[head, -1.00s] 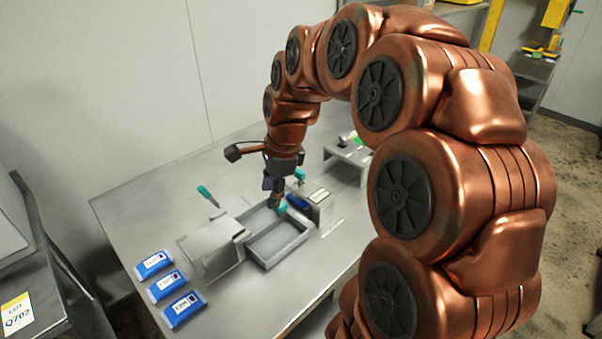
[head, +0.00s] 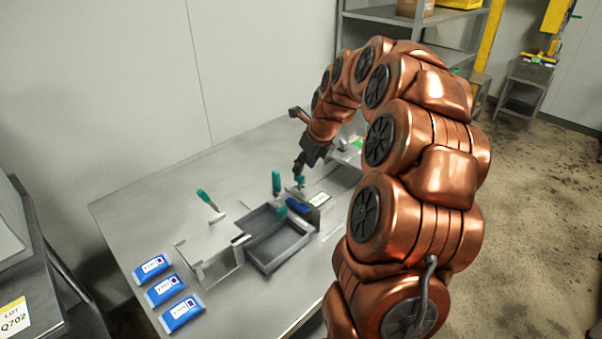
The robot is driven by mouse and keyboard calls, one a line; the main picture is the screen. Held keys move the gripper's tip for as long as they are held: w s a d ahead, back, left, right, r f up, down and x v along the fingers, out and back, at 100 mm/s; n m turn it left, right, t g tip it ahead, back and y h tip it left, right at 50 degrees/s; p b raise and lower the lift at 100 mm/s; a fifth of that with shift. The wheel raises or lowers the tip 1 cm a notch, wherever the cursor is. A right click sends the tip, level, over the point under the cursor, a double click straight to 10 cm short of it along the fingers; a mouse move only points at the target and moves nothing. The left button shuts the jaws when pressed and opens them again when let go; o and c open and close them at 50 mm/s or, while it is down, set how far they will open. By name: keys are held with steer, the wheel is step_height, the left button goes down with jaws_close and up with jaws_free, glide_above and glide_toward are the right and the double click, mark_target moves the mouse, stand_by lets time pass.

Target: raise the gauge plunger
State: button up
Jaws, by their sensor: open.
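My gripper (head: 300,168) is open and points down at a teal knob (head: 300,181). The knob stands above the grey gauge block (head: 318,212) right of the tray, and looks like the gauge plunger. My fingertips are at or just above it; I cannot tell whether they touch or surround it. A blue pouch (head: 298,206) lies beside the block. A second teal handle (head: 276,182) stands upright just left, behind the tray, apart from my gripper.
A grey divided tray (head: 262,262) sits mid-table. Several blue pouches (head: 165,290) lie at the front left. The table's back left is clear.

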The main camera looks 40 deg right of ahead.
steer(key=x, duration=0.5)
steer(key=shift+p, duration=0.4)
steer(key=shift+c, duration=0.3)
jaws_close()
